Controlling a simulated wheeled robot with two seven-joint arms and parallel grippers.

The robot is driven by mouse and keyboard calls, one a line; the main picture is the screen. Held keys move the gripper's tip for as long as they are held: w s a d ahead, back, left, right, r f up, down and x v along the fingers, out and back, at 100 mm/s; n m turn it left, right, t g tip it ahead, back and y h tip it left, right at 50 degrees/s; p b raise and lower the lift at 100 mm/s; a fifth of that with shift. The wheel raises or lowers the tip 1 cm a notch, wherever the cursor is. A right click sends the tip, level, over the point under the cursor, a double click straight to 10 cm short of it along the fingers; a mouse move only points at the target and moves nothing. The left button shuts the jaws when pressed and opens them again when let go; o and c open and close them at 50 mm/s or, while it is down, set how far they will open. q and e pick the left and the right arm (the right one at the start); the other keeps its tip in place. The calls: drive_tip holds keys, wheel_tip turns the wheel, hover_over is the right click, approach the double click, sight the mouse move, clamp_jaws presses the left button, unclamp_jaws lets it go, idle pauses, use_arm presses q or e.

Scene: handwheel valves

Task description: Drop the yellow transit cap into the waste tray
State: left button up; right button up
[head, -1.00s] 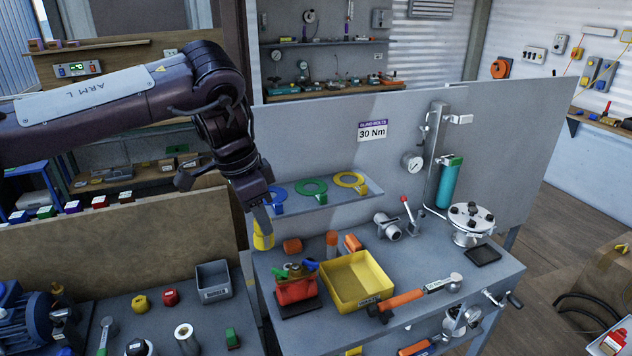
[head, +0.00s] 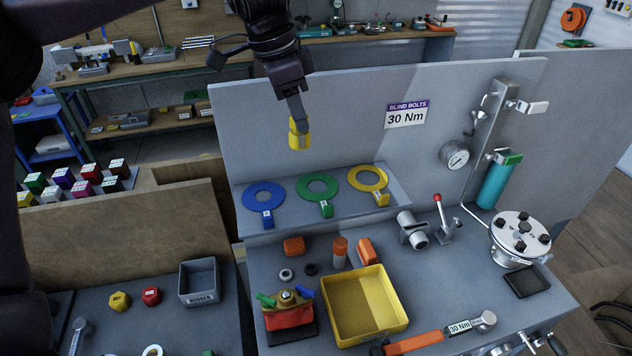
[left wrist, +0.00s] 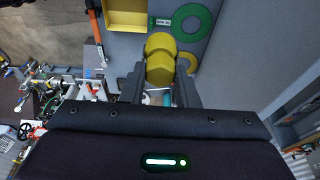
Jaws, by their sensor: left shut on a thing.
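The yellow transit cap (head: 300,138) is in my left gripper (head: 297,120), which points down and is shut on it. They are in the air, in front of the grey back panel and above the shelf of rings in the head view. In the left wrist view the cap (left wrist: 160,60) sits between the two dark fingers (left wrist: 160,80). An open yellow tray (head: 399,322), which looks empty, stands on the bench lower right of the cap. Its label is not readable in the head view now. My right gripper is not in view.
A shelf holds blue (head: 263,190), green (head: 319,178) and yellow (head: 369,172) rings. A torque wrench (head: 415,342) lies in front, and a grey bin (head: 200,297) stands on the left bench.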

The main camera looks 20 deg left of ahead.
sight(290, 145)
use_arm(q)
drive_tip(key=f, duration=0.2)
drive_tip(key=s+f, duration=0.1)
drive_tip(key=f, duration=0.1)
drive_tip(key=s+f, duration=0.1)
drive_tip(key=f, duration=0.2)
drive_tip(key=shift+a+b, duration=0.1)
drive_tip(key=shift+b, duration=0.25)
drive_tip(key=x, duration=0.2)
drive_tip(key=a+x, duration=0.1)
drive_tip(key=x, duration=0.5)
drive_tip(key=shift+a+f+b, duration=0.25)
drive_tip(key=shift+a+b, duration=0.1)
drive_tip(key=shift+b, duration=0.05)
drive_tip(key=shift+f, duration=1.45)
drive_tip(key=o, duration=1)
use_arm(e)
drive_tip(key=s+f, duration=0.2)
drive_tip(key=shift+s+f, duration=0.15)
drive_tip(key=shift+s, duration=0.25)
